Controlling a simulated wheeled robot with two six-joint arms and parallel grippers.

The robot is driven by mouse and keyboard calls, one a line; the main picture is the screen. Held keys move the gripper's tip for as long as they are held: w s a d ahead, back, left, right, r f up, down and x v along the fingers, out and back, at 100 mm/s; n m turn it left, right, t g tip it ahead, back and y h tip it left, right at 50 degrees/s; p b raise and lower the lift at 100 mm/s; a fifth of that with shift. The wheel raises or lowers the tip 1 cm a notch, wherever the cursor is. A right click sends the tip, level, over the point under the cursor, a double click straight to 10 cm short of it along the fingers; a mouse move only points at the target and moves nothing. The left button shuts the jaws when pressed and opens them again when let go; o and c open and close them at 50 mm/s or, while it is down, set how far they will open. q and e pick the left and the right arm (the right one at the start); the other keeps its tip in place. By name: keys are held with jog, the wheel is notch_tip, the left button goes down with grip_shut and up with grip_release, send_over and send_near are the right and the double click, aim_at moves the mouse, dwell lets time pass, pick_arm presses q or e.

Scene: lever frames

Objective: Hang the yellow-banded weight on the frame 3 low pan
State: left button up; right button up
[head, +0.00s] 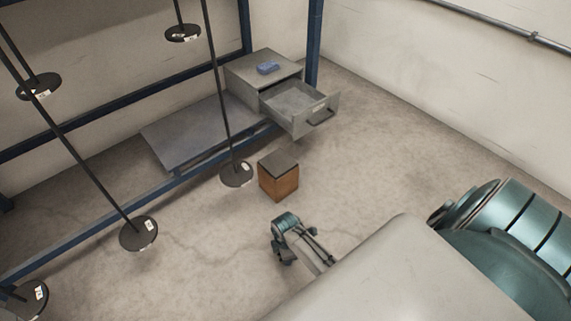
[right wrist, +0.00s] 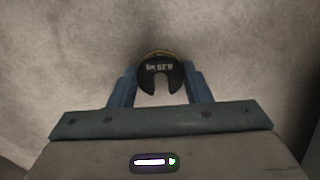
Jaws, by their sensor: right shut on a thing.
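The yellow-banded weight (right wrist: 160,66) is a dark slotted disc with upside-down white lettering and a thin yellow edge, seen in the right wrist view. My right gripper (right wrist: 160,85) is shut on it, one blue finger at each side, over plain floor. In the head view my right arm comes in from the right and ends low in the middle; the weight cannot be made out there. Black round pans hang on dark rods at different heights, among them one near the middle (head: 236,174) and one farther left (head: 138,233). Their tags are too small to read. My left gripper is out of view.
A wooden block with a dark top (head: 278,177) stands on the floor beside the middle pan. Blue frame bars (head: 170,186) run along the left. Floor at right is clear.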

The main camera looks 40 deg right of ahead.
jog(key=shift+f, duration=0.2)
jog(key=o, duration=1)
jog(key=shift+o, duration=0.2)
jog(key=shift+r, duration=0.1)
